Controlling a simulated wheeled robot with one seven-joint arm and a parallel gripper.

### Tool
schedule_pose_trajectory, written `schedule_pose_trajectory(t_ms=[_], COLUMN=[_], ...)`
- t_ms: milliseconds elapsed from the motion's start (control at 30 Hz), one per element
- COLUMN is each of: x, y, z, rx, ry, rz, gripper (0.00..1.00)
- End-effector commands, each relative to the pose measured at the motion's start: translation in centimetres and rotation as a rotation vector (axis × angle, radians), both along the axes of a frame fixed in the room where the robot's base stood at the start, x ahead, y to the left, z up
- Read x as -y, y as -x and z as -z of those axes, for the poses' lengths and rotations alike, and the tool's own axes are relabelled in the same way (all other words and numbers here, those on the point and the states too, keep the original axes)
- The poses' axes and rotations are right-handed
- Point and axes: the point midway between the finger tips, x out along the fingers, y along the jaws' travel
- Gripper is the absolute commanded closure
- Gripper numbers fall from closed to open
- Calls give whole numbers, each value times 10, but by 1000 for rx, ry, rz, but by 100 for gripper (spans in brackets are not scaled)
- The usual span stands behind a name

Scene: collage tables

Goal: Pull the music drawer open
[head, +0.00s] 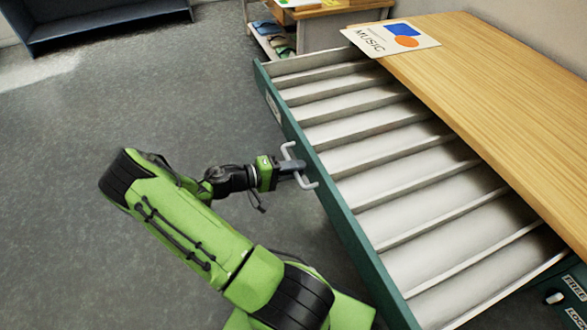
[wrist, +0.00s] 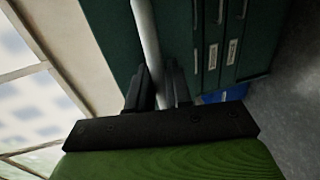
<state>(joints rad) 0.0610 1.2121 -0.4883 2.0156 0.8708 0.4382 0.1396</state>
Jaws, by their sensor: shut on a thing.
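The music drawer (head: 350,219) is a wide green-fronted drawer, pulled well out from under a wooden top, with pale slanted compartments that look empty. Its pale bar handle (head: 309,184) is on the front face. My gripper (head: 297,166) is shut on the handle in the head view. In the wrist view the handle bar (wrist: 146,40) runs between the two dark fingers (wrist: 160,88). A card reading MUSIC (head: 391,39) lies on the top's far left corner, partly over the drawer's edge.
The wooden top (head: 490,90) is otherwise bare. Another drawer front with a knob (head: 554,297) shows at lower right. A small shelf unit (head: 318,28) stands behind the drawer's far end. A dark blue bench-like piece (head: 100,22) is at the back left. The grey floor (head: 80,240) left of the drawer is clear.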

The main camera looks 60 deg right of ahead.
Motion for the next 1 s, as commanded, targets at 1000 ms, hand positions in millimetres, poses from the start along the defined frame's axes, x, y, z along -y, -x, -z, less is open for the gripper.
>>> schedule_pose_trajectory(t_ms=[1000], x=[-84], y=[-75], z=[-24], rx=[2], ry=[-1], rz=[-7], gripper=[64])
